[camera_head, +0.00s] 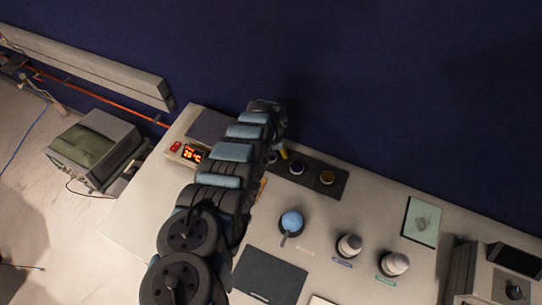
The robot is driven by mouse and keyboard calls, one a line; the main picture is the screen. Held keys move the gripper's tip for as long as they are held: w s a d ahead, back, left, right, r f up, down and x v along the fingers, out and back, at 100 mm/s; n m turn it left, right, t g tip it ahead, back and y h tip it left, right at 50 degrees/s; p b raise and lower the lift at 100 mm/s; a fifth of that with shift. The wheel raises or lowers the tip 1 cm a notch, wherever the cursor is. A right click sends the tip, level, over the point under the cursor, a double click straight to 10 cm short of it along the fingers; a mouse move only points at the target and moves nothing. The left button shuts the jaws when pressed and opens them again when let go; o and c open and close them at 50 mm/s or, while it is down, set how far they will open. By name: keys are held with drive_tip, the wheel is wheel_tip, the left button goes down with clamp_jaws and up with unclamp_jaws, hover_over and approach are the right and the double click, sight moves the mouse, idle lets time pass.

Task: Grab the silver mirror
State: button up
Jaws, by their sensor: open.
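I cannot pick out a silver mirror for certain. A round, pale-blue shiny piece with a short handle (292,221) sits on a dark round base on the table, right of my arm. It may be the mirror, but I cannot tell. My arm rises from the bottom and reaches to the table's back edge. My gripper (268,107) is at its dark far end, beyond and left of the round piece and apart from it. It is open, though its fingers are too dark to make out. My arm hides part of the table.
A dark tray with several round pots (318,176) lies at the back. A dark mat (268,276) lies in front. A display box (188,154) is at left.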

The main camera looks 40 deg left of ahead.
drive_tip(key=c, duration=1.3)
drive_tip(key=shift+r, duration=0.15)
drive_tip(key=shift+c, duration=0.2)
drive_tip(key=shift+a+r, duration=0.1)
drive_tip(key=shift+r, duration=1.05)
drive_tip(key=shift+s+r, duration=0.1)
drive_tip(key=shift+r, duration=0.5)
drive_tip(key=shift+s+r, duration=0.75)
drive_tip(key=shift+r, duration=0.05)
drive_tip(key=shift+s+d+r, duration=0.3)
drive_tip(key=shift+d, duration=0.05)
drive_tip(key=s+d+r+p, duration=0.2)
drive_tip(key=s+r+p, duration=0.5)
drive_tip(key=s+p, duration=0.2)
drive_tip(key=shift+s+d, duration=0.2)
drive_tip(key=shift+s, duration=0.8)
